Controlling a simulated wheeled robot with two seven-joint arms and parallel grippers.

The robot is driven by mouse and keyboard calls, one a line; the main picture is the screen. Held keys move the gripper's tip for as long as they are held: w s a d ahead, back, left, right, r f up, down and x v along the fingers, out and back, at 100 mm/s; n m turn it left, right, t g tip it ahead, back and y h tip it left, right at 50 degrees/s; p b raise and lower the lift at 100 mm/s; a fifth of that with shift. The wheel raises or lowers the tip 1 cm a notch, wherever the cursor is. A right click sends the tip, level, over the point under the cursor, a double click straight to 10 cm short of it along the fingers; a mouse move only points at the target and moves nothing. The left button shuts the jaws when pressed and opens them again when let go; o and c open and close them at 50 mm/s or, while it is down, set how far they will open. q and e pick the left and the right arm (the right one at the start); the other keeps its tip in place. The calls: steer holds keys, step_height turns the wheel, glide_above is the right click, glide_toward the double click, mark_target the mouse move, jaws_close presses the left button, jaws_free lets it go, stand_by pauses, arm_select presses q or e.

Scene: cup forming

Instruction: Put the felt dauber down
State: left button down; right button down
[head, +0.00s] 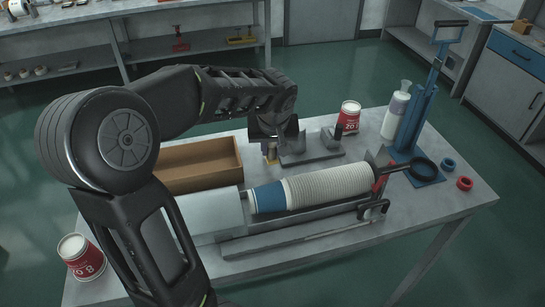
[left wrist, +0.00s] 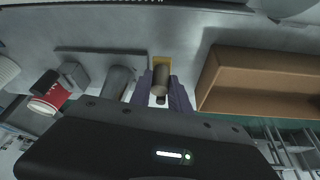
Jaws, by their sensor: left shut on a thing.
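My left gripper (head: 269,152) is over the table behind the row of cups. It is shut on the felt dauber, whose brownish cylindrical handle (left wrist: 160,76) shows between the two fingers in the left wrist view. A yellow patch (left wrist: 161,61) shows just beyond the handle; I cannot tell whether it belongs to the dauber or lies on the table. The dauber is mostly hidden by the fingers in the head view. Whether it touches the table is unclear. My right gripper is not in view.
A grey rest (head: 312,156) stands right of the gripper, an open brown box (head: 200,187) left. In front lies a long row of nested paper cups (head: 325,187).

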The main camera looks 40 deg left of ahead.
mark_target(272, 155)
arm_select(q)
step_height(272, 155, down, 4)
steer(key=shift+r+p, duration=0.25)
steer(key=shift+p, duration=0.05)
steer(key=shift+f, duration=0.1)
steer(key=shift+f+b, duration=0.2)
steer(key=shift+b, duration=0.15)
steer(key=c, duration=1.2)
jaws_free()
steer(key=shift+r, duration=0.1)
steer(key=shift+c, duration=0.2)
